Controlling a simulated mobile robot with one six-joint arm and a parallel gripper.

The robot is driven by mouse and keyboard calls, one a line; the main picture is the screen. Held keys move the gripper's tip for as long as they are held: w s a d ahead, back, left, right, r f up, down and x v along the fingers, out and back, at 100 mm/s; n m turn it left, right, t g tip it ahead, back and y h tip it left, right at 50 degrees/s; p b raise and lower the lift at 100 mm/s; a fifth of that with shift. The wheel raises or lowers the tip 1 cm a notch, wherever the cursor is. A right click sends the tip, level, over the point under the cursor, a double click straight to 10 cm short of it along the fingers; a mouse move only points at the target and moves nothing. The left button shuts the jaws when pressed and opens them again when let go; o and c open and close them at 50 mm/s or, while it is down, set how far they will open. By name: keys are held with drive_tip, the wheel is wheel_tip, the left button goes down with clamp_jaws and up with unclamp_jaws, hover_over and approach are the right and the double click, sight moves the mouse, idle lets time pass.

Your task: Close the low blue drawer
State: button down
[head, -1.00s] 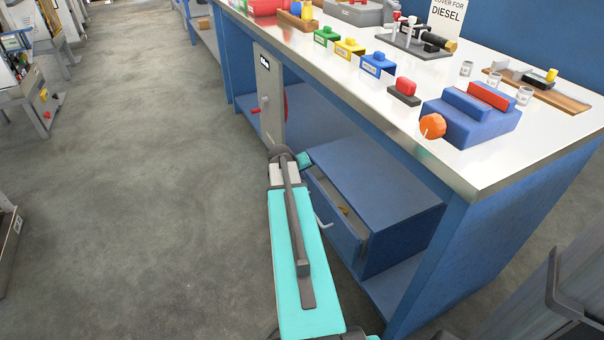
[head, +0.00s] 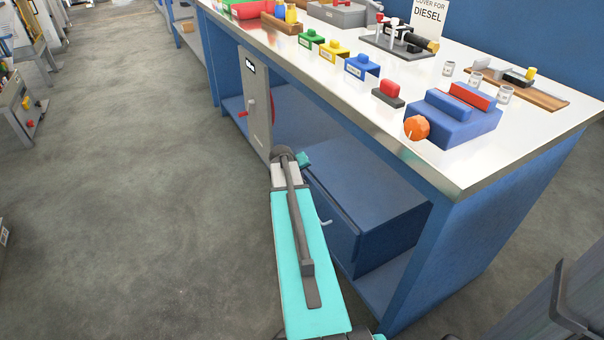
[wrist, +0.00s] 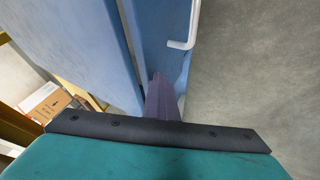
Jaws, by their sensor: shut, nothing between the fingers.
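The low blue drawer (head: 334,222) is in a blue cabinet under the workbench in the head view. Its front stands almost flush with the cabinet, and its inside is not visible. The pale handle (head: 325,219) shows just right of my arm. In the wrist view the drawer front (wrist: 167,35) and its handle (wrist: 188,35) are close up, beside a narrow dark seam. My gripper (wrist: 160,85) is shut and empty, its fingers against or very near the drawer front below the handle. I cannot tell whether they touch. In the head view my arm hides the fingers.
The workbench (head: 470,165) overhangs the cabinet. A grey panel with a red wheel (head: 257,105) stands left of the cabinet. Boxes (wrist: 50,103) show at the lower left of the wrist view. The floor (head: 150,200) left of my arm is clear.

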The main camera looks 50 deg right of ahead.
drive_tip(key=shift+s+d, duration=0.3)
drive_tip(key=a+r+p, duration=0.2)
drive_tip(key=a+r, duration=0.6)
drive_tip(key=a, duration=0.2)
drive_tip(key=shift+w, duration=0.25)
